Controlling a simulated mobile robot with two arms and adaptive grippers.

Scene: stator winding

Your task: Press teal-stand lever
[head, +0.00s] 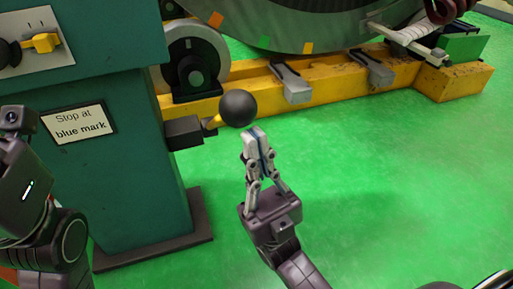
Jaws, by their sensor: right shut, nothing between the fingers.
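The teal stand (125,185) fills the left of the head view and carries a label reading "Stop at blue mark" (79,123). Its lever has a black ball knob (238,107) on a short yellow rod (211,123), which comes out of a dark block (184,132) on the stand's right side. My right gripper (257,133) points up, shut and empty, with its fingertips just below and right of the knob. I cannot tell if they touch it. My left arm shows at the left edge, but its fingers are out of view.
Behind the lever, a yellow beam frame (330,88) with grey brackets and a roller (195,60) carries a large round drum (290,22). A yellow switch (45,42) is on the stand's panel at upper left. The green floor (400,170) at right is clear.

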